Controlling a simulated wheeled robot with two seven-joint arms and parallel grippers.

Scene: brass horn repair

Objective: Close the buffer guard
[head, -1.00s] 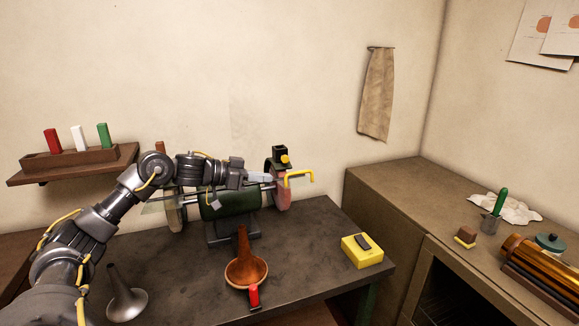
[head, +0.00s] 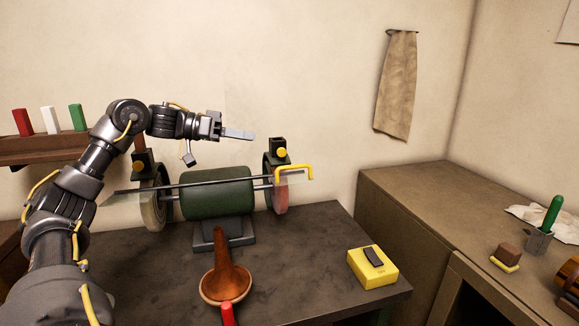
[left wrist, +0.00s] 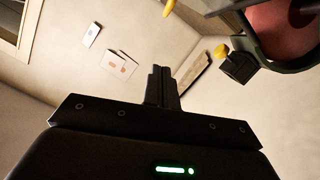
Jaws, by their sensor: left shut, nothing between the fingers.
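The buffer (head: 217,195) has a green motor body on a dark stand on the bench, with a wheel at each end and a rod across the front. Its guard is clear, with a bent yellow handle (head: 297,167) in front of the pink right wheel (head: 280,196). The exact tilt of the clear panes is hard to tell. My left gripper (head: 238,134) is shut and empty, above the motor and left of the handle, touching nothing. It also shows in the left wrist view (left wrist: 162,88), with a wheel (left wrist: 284,28) at upper right. My right gripper is not seen.
A brown cone-shaped horn part (head: 226,272) lies in front of the buffer. A yellow switch box (head: 372,267) sits at the bench's right. Black blocks with yellow knobs (head: 280,152) rise behind the wheels.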

